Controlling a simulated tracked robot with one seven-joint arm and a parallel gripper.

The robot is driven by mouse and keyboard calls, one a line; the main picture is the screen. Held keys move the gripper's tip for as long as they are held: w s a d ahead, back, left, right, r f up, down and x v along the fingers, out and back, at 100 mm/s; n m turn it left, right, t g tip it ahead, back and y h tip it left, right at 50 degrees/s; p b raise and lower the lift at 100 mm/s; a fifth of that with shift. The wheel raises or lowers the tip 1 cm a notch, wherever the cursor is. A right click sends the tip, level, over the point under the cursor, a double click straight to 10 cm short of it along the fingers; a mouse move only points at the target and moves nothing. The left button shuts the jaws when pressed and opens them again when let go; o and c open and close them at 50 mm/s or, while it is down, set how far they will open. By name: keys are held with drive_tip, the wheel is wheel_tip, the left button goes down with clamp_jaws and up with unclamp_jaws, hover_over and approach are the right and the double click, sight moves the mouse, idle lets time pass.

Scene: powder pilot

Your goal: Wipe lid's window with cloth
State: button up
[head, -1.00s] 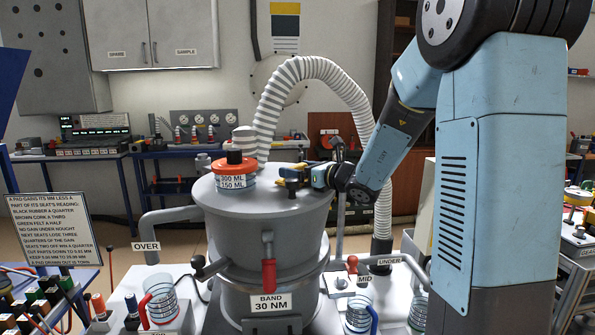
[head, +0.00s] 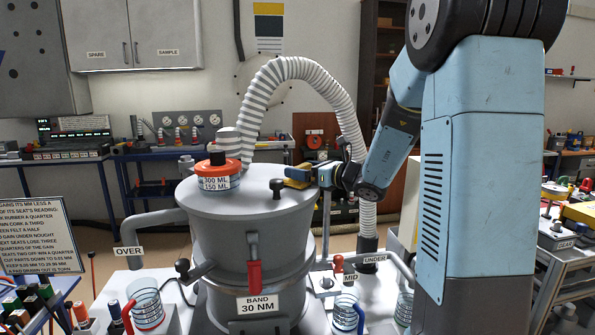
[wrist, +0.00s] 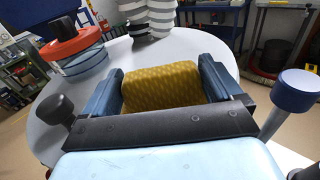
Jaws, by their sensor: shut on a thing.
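The lid (head: 240,203) is the grey round top of the large drum; it also fills much of the wrist view (wrist: 108,70). I cannot make out its window in either view. My gripper (head: 306,177) is over the lid's right side, coming in from the right. It is shut on a folded yellow cloth (wrist: 162,84), held between the two blue-grey fingers. The cloth also shows as a small yellow patch in the head view (head: 297,174). It is low over the lid; I cannot tell whether it touches.
An orange-rimmed jar (head: 217,172) stands on the lid's left. A dark knob (head: 277,188) rises at the lid's front, near the cloth. A ribbed white hose (head: 300,68) arches behind. A red-handled lever (head: 254,275) hangs on the drum's front.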

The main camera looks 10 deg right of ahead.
drive_tip(key=shift+s+d, duration=0.1)
drive_tip(key=shift+d, duration=0.5)
drive_tip(key=shift+f, duration=0.15)
